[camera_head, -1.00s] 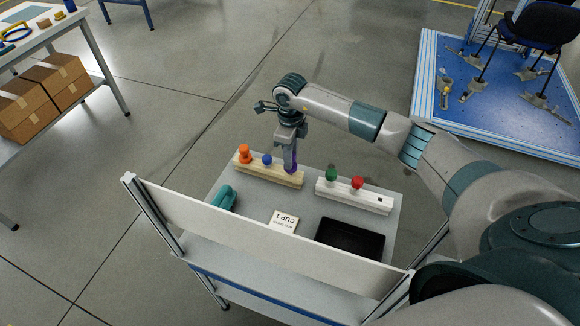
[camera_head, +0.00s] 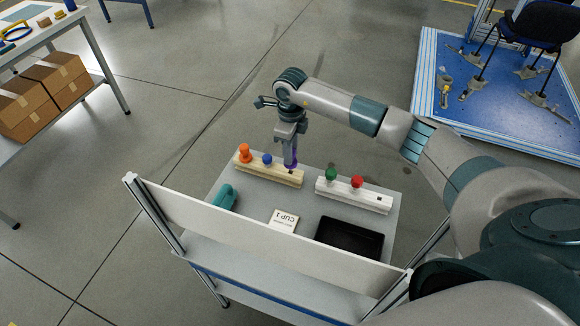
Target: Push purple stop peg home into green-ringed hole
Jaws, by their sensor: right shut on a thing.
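The purple peg (camera_head: 291,161) is in the jaws of my right gripper (camera_head: 290,150), which points down and is shut on it. The peg is over the right end of the wooden block (camera_head: 268,175), where a dark hole shows just below it. I cannot tell whether its tip is clear of the block. The white block (camera_head: 342,196) stands to the right with a green peg (camera_head: 331,174), a red peg (camera_head: 357,182) and a dark hole at its right end. No green ring can be made out. My left gripper is not in view.
An orange peg (camera_head: 244,152) and a blue peg (camera_head: 267,159) stand in the wooden block. On the grey cart top lie a teal object (camera_head: 225,197), a "CUP 1" card (camera_head: 284,221) and a black tray (camera_head: 348,239). A white panel (camera_head: 260,245) edges the near side.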

